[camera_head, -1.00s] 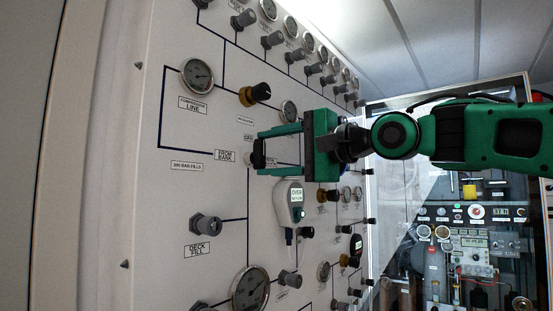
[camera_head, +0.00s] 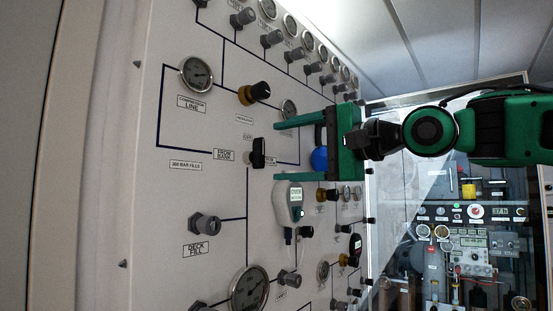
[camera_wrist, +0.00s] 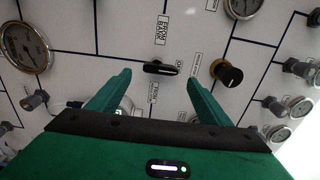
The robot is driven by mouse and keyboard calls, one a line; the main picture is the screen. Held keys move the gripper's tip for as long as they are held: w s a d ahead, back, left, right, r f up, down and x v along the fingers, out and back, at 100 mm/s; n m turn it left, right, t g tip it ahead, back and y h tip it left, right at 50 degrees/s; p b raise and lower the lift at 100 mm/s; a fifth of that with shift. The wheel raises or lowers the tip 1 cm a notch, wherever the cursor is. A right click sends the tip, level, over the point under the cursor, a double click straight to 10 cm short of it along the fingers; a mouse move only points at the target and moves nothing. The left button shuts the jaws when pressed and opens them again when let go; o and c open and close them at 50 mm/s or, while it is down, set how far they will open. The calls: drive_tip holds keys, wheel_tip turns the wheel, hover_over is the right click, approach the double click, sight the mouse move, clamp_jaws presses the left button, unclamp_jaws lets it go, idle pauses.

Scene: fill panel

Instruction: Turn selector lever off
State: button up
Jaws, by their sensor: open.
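The black selector lever (camera_head: 257,153) sits on the white panel, between the FROM BANK label and a second label. In the head view its handle stands upright in the picture. In the wrist view the lever (camera_wrist: 160,68) lies nearly level, just beyond and between the fingertips. My green gripper (camera_head: 278,152) is open, with one finger above and one below the lever's height, and its tips stop short of the lever to the right. It holds nothing. The fingers also show in the wrist view (camera_wrist: 158,77).
A black-and-brass knob (camera_head: 255,93) and a gauge (camera_head: 196,75) are above the lever. A white OVER device (camera_head: 293,206) hangs just below the lower finger. A blue knob (camera_head: 320,159) shows behind the gripper. A large gauge (camera_head: 249,289) is lower down.

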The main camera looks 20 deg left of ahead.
drive_tip(key=v, duration=0.6)
idle(0.4)
